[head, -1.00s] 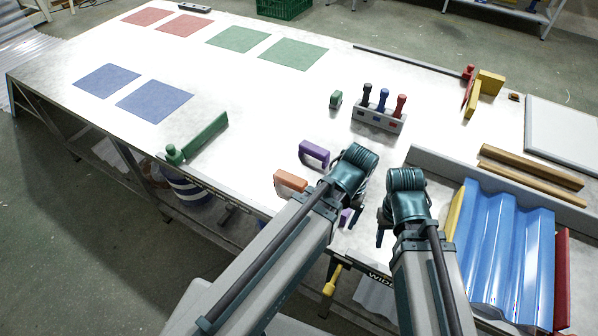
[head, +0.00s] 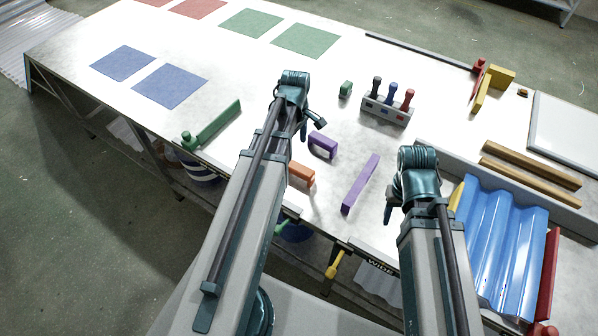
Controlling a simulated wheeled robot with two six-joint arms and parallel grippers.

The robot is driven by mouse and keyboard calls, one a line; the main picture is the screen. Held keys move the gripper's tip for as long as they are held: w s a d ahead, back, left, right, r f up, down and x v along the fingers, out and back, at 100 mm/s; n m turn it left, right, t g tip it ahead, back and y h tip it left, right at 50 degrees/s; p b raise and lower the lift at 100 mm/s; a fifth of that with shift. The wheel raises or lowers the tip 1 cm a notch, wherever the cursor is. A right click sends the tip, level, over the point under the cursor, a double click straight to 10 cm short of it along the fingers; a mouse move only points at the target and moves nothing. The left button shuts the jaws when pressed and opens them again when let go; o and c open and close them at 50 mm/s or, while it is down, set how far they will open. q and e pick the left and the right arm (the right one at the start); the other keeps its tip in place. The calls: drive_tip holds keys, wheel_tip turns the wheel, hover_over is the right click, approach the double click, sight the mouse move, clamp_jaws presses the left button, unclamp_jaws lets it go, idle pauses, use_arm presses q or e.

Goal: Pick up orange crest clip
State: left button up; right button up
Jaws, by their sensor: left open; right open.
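The orange crest clip (head: 301,174) lies on the white table near its front edge, just right of my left forearm, which hides its left end. My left gripper (head: 312,124) is open and empty, above the table beyond the orange clip and near a purple clip (head: 322,142). My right gripper (head: 390,208) is open and empty, pointing down to the right of a long purple bar (head: 360,184). The orange clip is apart from both grippers.
A stand with several coloured-handled tools (head: 388,108) and a small green block (head: 345,89) lie behind. Blue corrugated sheet (head: 500,235) is at the right. A green bar (head: 217,125) lies left of my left arm. The table's left middle is clear.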

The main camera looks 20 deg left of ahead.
sight(299, 167)
use_arm(q)
wheel_tip(299, 167, down, 8)
drive_tip(key=b, duration=0.7)
drive_tip(key=shift+r, duration=0.2)
use_arm(e)
wheel_tip(299, 167, down, 8)
drive_tip(key=shift+r, duration=0.15)
use_arm(q)
drive_tip(key=shift+d, duration=0.1)
drive_tip(key=f+b, duration=0.5)
drive_tip(key=shift+w+d+f, duration=0.2)
drive_tip(key=shift+w, duration=0.2)
use_arm(e)
wheel_tip(299, 167, down, 5)
drive_tip(key=shift+f, duration=0.15)
use_arm(q)
drive_tip(key=shift+r, duration=0.1)
clamp_jaws()
